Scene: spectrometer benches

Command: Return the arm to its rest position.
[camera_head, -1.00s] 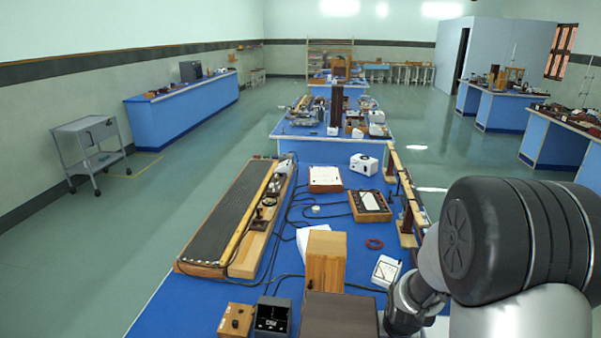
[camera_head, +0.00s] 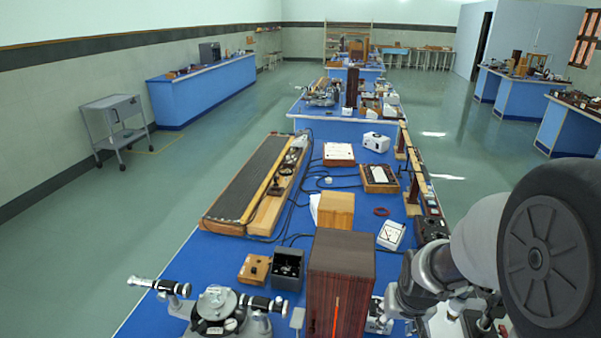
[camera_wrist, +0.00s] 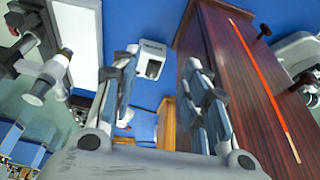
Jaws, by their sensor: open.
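My gripper (camera_wrist: 162,72) shows in the wrist view with its two fingers apart and nothing held between them. It hangs over the blue bench. Beyond the fingertips is a small white meter (camera_wrist: 152,60) on the blue top. A dark wooden box (camera_wrist: 225,45) with a glowing red slit stands just right of the fingers; I cannot tell the exact gap. In the head view my arm fills the lower right, and my fingers cannot be made out there. The same dark box (camera_head: 338,285) stands at the bottom centre.
A metal spectrometer (camera_head: 216,305) stands at the front left of the blue bench (camera_head: 190,262). Behind are a light wooden box (camera_head: 336,210), a long slatted board (camera_head: 250,180), cables and a white meter (camera_head: 391,235). A grey trolley (camera_head: 117,122) stands left; the floor aisle there is clear.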

